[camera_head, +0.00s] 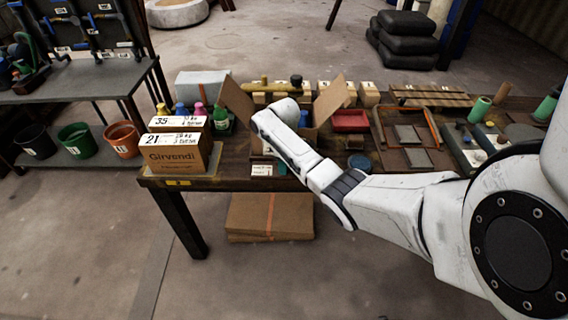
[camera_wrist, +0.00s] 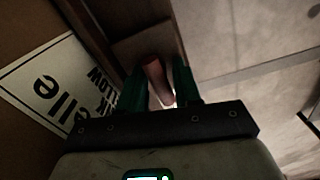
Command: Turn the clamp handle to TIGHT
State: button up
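In the wrist view, my gripper (camera_wrist: 159,88) has its two green fingers apart. A reddish-brown, rounded thing (camera_wrist: 157,78) shows between them, with a bright spot at its lower end. I cannot tell whether the fingers press on it, or whether it is the clamp handle. No TIGHT mark can be read in either view. In the head view, my white arm reaches over the table to the open cardboard box (camera_head: 330,99); its wrist hides my gripper and part of the box.
A cardboard wall with a printed label (camera_wrist: 55,85) stands close on the left in the wrist view. The work table holds a labelled Girvendi box (camera_head: 172,157), a red tray (camera_head: 350,121) and a tool tray (camera_head: 408,158). Flat cardboard (camera_head: 270,216) lies on the floor.

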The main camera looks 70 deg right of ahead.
grip_shut()
jog(key=shift+m, duration=0.3)
jog(key=m+p, duration=0.1)
jog(key=m, duration=0.1)
jog(key=shift+r+m, duration=0.1)
jog(key=shift+m, duration=0.2)
jog(key=m+p, duration=0.1)
jog(key=m, duration=0.2)
jog(key=shift+m, duration=0.3)
jog(key=m, duration=1.1)
